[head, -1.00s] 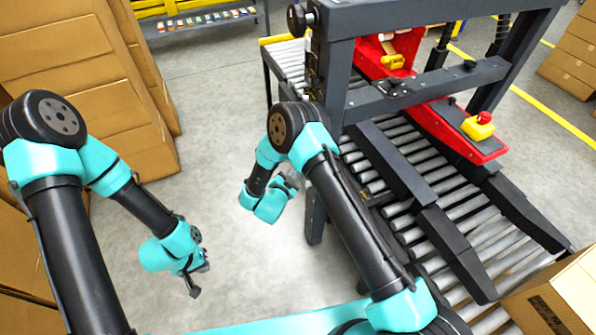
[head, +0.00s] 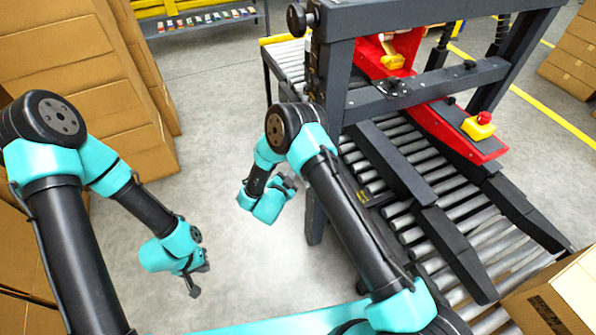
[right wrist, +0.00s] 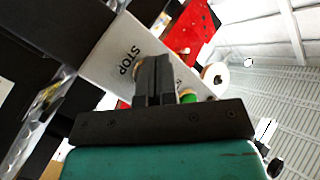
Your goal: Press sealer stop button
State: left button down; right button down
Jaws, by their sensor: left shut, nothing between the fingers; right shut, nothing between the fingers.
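A light grey panel marked STOP (right wrist: 118,52) is on the machine in the right wrist view. A green button (right wrist: 188,96) shows beside my right gripper (right wrist: 152,62). That gripper is shut and empty, its fingers in front of the panel; they hide part of it, and I see no stop button there. I cannot tell whether they touch it. In the head view the right gripper (head: 290,182) is beside the machine's near left post. A red mushroom button on a yellow box (head: 479,126) sits on the red arm of the sealer. My left gripper (head: 195,289) is shut and empty over the floor.
The dark sealer frame (head: 335,70) stands over a roller conveyor (head: 490,238) with dark side rails. Stacked cartons (head: 75,60) stand at left, and a carton (head: 565,295) is at lower right. Floor (head: 215,120) between stack and machine is clear.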

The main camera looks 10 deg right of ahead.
jog(key=shift+a, duration=0.2)
jog(key=shift+s+a, duration=0.25)
jog(key=shift+a, duration=0.7)
jog(key=shift+s+a, duration=0.2)
jog(key=shift+a, duration=0.8)
jog(key=shift+s+a, duration=0.25)
jog(key=shift+a, duration=0.7)
